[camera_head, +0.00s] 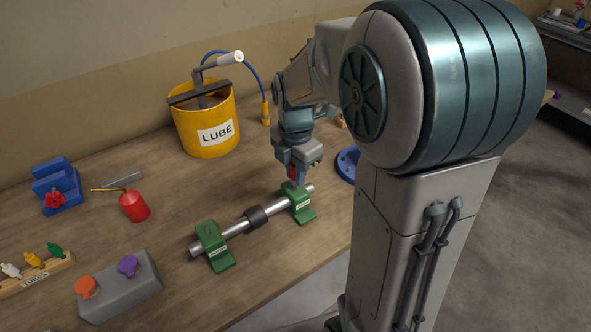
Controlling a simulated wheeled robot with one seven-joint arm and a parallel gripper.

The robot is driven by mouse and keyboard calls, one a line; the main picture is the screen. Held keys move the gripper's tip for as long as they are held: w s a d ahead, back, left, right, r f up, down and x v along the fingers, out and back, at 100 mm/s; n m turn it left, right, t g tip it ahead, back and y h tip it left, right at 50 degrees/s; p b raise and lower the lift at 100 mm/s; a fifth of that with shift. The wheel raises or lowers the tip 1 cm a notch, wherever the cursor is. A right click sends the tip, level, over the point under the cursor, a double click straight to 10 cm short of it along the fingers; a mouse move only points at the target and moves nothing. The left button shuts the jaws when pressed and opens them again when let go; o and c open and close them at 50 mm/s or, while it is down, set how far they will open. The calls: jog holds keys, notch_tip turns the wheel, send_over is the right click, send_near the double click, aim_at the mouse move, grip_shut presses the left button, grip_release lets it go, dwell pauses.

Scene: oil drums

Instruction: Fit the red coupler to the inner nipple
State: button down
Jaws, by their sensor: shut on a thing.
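My gripper (296,178) points down over the right green bearing block (298,203) and is shut on a small red piece, which looks like the red coupler (292,171). Only a sliver of the coupler shows between the fingers. Its lower end is at or just above the top of that block; I cannot tell whether it touches. No nipple shows on the right block; its top is partly hidden by the gripper. The left green bearing block (213,246) stands apart, with no clear nipple visible. A grey shaft (236,228) with a dark collar (256,216) runs through both blocks.
A yellow LUBE bucket (186,123) with pump and blue hose stands behind. A blue round part (346,160) lies right of my gripper. A red oil can (134,207), blue vise-like part (57,177), grey box (128,290) and small rack (37,273) stand left. Bench between is clear.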

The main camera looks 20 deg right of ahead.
jog(key=shift+f+b, duration=0.65)
jog(key=shift+f, duration=0.2)
jog(key=c, duration=1.2)
grip_release()
jog(key=shift+r, duration=0.1)
notch_tip(320, 180, up, 14)
jog(key=shift+f, duration=0.15)
